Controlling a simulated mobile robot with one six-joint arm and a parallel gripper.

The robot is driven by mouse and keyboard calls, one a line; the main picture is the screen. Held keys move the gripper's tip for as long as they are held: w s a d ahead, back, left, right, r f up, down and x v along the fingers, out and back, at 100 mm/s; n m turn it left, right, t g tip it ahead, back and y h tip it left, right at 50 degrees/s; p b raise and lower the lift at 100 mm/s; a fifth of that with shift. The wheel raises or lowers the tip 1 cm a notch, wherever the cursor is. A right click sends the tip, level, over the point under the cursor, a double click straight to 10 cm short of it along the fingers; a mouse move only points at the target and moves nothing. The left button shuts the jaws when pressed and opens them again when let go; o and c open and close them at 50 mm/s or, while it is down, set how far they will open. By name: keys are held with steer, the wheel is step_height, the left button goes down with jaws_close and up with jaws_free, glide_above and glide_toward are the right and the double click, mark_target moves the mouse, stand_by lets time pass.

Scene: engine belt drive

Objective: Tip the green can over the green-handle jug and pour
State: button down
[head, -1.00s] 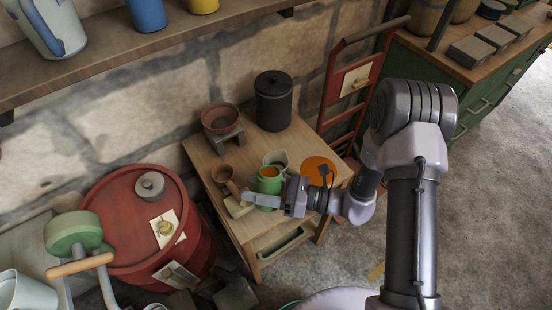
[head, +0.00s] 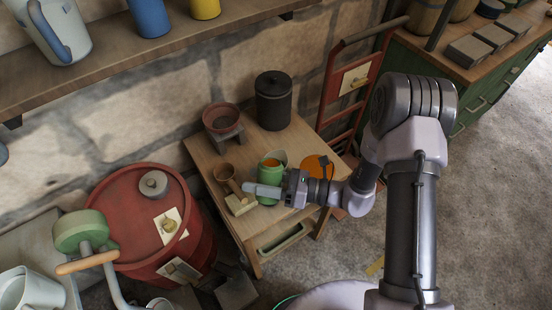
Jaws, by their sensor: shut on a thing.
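The green can (head: 268,172) is in the head view above the small wooden table, with orange showing inside its mouth. It looks close to upright. My gripper (head: 266,190) is shut on the can from the right side. A pale grey vessel (head: 281,157), probably the jug, stands right behind the can and is partly hidden by it. Its handle is hidden, so I cannot confirm the green. Whether the can touches it or hangs over its rim, I cannot tell. No stream is visible.
A red drum (head: 130,225) stands left. A red hand truck (head: 343,95) leans behind.

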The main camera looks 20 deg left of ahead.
steer(key=shift+w+r+m+p, duration=0.45)
steer(key=shift+m+p, duration=0.2)
steer(key=shift+m, duration=0.15)
stand_by(0.4)
steer(key=shift+r+m+p, duration=0.4)
steer(key=shift+m+p, duration=0.35)
steer(key=shift+m, duration=0.05)
stand_by(0.5)
steer(key=shift+s+f+m+p, duration=0.1)
steer(key=shift+f+m+p, duration=0.3)
steer(key=shift+m, duration=0.9)
steer(key=shift+f+m+p, duration=0.15)
steer(key=shift+f+m, duration=0.35)
steer(key=shift+m, duration=0.8)
stand_by(2.2)
steer(key=shift+w+r+m+p, duration=0.2)
steer(key=shift+r+m+p, duration=0.1)
steer(key=shift+r+p, duration=0.2)
